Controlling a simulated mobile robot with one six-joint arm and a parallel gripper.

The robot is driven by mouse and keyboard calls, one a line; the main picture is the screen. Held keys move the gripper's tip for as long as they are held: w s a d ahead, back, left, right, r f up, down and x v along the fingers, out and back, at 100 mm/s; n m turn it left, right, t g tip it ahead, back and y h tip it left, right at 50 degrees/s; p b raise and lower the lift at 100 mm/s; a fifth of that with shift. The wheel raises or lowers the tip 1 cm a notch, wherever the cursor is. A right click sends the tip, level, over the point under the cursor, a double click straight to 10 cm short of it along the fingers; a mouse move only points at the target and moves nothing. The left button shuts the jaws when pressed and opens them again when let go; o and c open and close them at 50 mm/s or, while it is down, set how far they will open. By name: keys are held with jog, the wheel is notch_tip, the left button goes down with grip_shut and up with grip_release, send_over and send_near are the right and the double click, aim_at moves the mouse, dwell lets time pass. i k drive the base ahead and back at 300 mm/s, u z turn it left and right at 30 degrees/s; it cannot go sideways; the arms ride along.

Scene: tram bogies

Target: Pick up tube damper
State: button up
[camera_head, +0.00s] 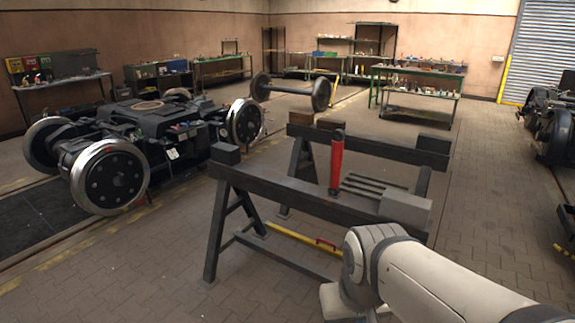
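A red cylinder with a dark top end (337,163), which looks like the tube damper, stands upright at the near trestle (290,192), right of the beam's middle. Its lower end reaches the beam; I cannot tell exactly what it rests on. My pale arm comes in from the lower right, below and right of the red cylinder and apart from it in the picture. The end of my arm points down out of the frame, and my gripper is not visible.
Several dark bars (376,190) and a grey block (405,209) lie right of the cylinder. A far trestle (390,149) stands behind. A yellow bar with a red part (300,237) shows low beneath the near beam. A bogie (150,140) stands left. Paved floor (110,270) is free front left.

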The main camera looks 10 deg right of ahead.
aim_at(337, 145)
jog(key=u, duration=0.35)
jog(key=i, duration=1.95)
jog(key=z, duration=0.45)
jog(key=k, duration=0.75)
jog(key=z, duration=0.15)
jog(key=i, duration=0.8)
jog(key=u, duration=0.15)
